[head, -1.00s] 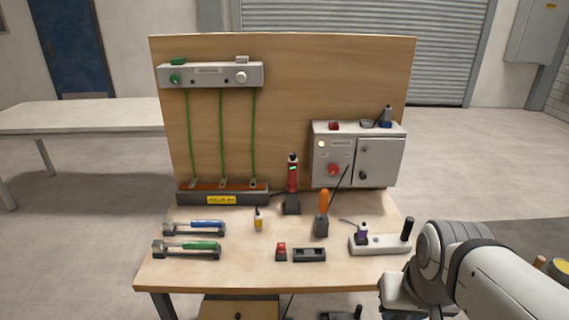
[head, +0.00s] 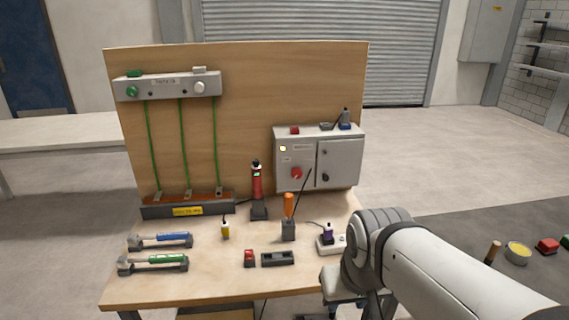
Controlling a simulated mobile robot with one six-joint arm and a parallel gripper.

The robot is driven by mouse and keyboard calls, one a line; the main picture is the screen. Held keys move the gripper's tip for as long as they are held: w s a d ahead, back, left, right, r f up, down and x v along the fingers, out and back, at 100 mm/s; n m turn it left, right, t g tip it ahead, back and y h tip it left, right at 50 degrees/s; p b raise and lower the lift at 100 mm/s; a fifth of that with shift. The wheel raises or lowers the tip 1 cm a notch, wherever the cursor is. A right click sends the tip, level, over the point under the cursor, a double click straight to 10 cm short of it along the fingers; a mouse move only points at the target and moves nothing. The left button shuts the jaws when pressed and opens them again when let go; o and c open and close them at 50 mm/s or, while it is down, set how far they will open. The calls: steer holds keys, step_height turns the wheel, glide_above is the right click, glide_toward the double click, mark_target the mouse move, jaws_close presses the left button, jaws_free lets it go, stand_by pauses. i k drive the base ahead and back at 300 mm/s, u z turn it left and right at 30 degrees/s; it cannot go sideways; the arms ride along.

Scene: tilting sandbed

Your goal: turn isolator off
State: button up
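The isolator looks to be the red rotary knob (head: 297,173) on the front of the grey control box (head: 344,160), at the right of the wooden backboard. A small yellow-lit lamp (head: 283,149) shows above the knob. The angle of the knob is too small to tell. My arm is at the lower right, in front of the bench. My gripper is not clearly visible; its fingers are hidden behind or below my arm links, well apart from the knob.
A red tool (head: 257,185) and an orange-handled screwdriver (head: 289,206) stand below and left of the box. A dark shelf or mat with small items lies at right.

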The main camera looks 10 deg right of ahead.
mark_target(296, 172)
steer(key=i, duration=0.95)
steer(key=u, duration=0.05)
